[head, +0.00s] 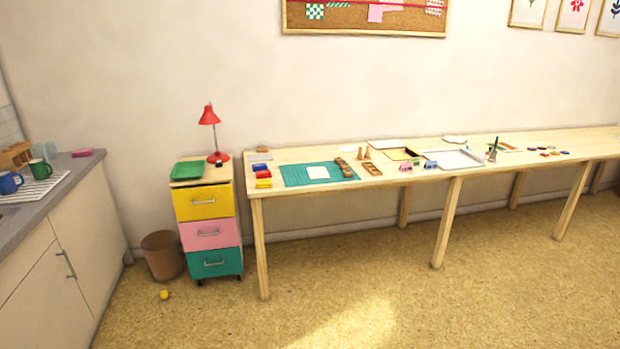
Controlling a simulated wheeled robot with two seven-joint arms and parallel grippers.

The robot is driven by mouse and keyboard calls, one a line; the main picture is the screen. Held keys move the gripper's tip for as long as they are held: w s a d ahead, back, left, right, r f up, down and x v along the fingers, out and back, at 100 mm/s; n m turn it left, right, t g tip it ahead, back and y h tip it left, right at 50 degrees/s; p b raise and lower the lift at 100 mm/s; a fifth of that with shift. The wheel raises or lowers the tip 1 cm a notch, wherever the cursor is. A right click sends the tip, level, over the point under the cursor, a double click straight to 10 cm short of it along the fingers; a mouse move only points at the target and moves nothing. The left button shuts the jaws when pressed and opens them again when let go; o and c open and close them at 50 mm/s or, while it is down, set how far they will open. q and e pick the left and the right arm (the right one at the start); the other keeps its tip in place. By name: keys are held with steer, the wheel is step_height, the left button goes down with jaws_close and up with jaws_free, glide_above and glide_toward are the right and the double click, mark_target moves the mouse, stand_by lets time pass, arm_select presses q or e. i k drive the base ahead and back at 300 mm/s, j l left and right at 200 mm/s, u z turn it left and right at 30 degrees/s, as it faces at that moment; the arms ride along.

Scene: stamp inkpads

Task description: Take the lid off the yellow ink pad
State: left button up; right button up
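A small yellow ink pad (263,184) lies near the left end of the long wooden table (310,155). It is the nearest of a short row of pads, with a red pad (262,174) and a blue pad (259,167) behind it. At this distance I cannot make out its lid. It sits just left of a green cutting mat (293,176). Neither of my grippers shows in the head view.
A drawer cabinet (208,203) with a red lamp (210,117) stands left of the table. A wastebasket (162,256) and a small yellow object (164,295) are on the floor. A counter (50,207) is at the left. The floor before the table is clear.

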mark_target(258, 182)
steer(key=i+l+u, duration=0.15)
steer(key=i, duration=0.25)
steer(key=i+l+u, duration=0.15)
steer(key=i, duration=0.2)
steer(key=i+l+u, duration=0.15)
steer(key=i, duration=0.2)
